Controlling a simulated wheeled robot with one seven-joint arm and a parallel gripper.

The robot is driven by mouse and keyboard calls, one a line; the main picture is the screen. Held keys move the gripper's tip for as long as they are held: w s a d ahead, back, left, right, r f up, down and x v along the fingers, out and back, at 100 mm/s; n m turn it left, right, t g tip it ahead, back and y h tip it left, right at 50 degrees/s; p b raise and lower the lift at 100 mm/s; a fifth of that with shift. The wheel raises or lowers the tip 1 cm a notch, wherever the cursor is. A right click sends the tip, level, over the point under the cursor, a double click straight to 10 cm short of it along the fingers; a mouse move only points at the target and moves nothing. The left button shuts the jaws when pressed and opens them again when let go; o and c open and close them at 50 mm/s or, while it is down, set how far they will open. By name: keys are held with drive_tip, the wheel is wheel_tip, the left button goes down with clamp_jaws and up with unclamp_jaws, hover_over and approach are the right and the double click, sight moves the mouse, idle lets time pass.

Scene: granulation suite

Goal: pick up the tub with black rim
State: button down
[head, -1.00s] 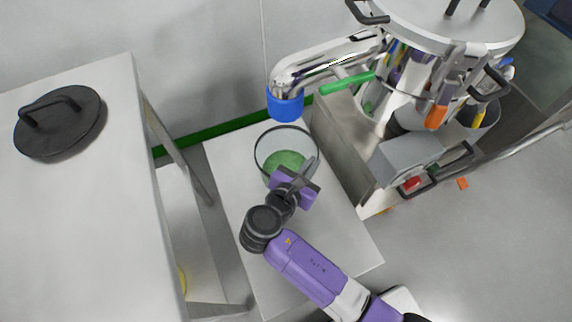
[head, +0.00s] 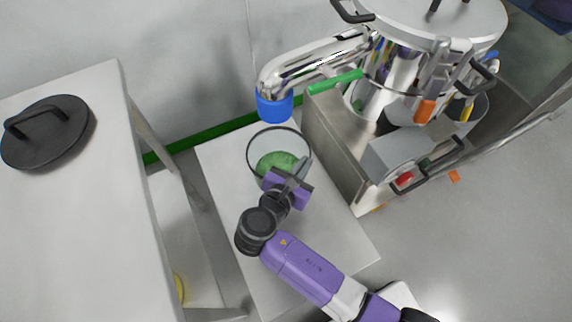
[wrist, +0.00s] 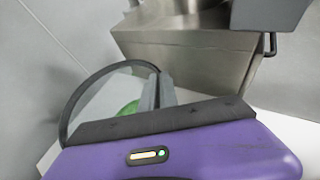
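The tub with black rim (head: 250,160) is a clear round vessel with green material in it. It stands on the low white table near the wall. In the wrist view its black rim (wrist: 82,92) curves up to my fingers. My gripper (head: 299,168), with a purple body, is at the tub's near right side. In the wrist view its two grey fingers (wrist: 158,92) are close together at the rim and appear shut on the tub's wall. The fingers and purple body hide the tub's near side.
A steel pipe with a blue end (head: 275,105) hangs just above and behind the tub. A steel box (head: 335,140) stands close at its right, beside a steel vessel (head: 440,25). A white table (head: 70,220) with a black lid (head: 45,140) is at left. The low table's (head: 325,240) near part is clear.

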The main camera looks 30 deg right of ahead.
wheel_tip(320, 180, up, 20)
drive_tip(key=p, duration=0.6)
